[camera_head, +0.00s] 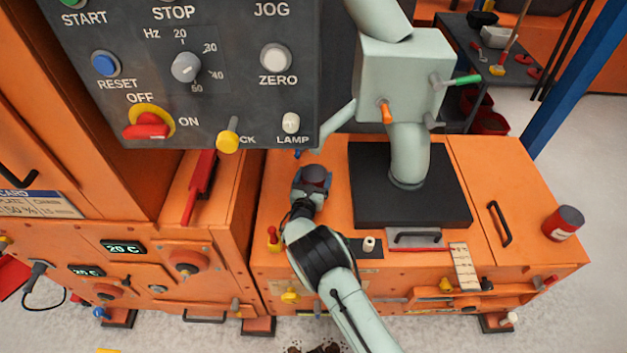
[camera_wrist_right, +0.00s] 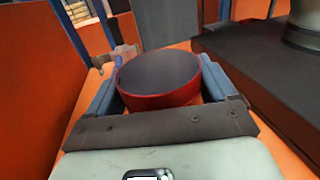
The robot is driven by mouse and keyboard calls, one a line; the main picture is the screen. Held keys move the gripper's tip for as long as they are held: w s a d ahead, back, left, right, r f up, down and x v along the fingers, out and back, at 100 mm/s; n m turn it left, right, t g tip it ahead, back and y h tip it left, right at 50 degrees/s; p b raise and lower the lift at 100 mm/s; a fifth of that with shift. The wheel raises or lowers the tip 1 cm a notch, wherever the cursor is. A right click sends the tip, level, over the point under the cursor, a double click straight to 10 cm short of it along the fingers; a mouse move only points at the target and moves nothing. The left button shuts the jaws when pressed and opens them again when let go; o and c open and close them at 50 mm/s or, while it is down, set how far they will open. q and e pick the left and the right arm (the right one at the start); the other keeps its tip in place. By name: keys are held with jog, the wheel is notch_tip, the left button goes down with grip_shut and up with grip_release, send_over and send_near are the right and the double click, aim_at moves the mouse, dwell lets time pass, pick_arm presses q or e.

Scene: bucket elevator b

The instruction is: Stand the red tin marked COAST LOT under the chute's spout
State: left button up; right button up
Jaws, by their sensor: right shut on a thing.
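My right gripper (camera_head: 311,184) is over the left part of the orange bench top. It is shut on a red tin (camera_head: 315,176) with a dark top. In the right wrist view the tin (camera_wrist_right: 160,98) sits upright between the two blue fingers; no marking on it can be read. A second red tin (camera_head: 563,224) with a dark top and a pale label stands at the bench's right end; its label is too small to read. The chute (camera_head: 400,80) is a pale green box whose spout (camera_head: 408,160) comes down over a black plate (camera_head: 440,206). My left gripper is not in view.
A dark control panel (camera_head: 220,75) hangs at the upper left. The orange bench top (camera_head: 470,165) has a black handle (camera_head: 500,223) at the right. A small white roll (camera_head: 369,244) and a red tray with a handle (camera_head: 415,239) lie along the front. The black plate's front is bare.

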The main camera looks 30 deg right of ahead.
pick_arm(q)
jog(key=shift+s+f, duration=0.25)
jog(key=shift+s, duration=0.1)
pick_arm(e)
jog(key=shift+f, duration=0.35)
jog(key=shift+f, duration=0.15)
jog(key=o, duration=1)
jog(key=shift+c, duration=0.2)
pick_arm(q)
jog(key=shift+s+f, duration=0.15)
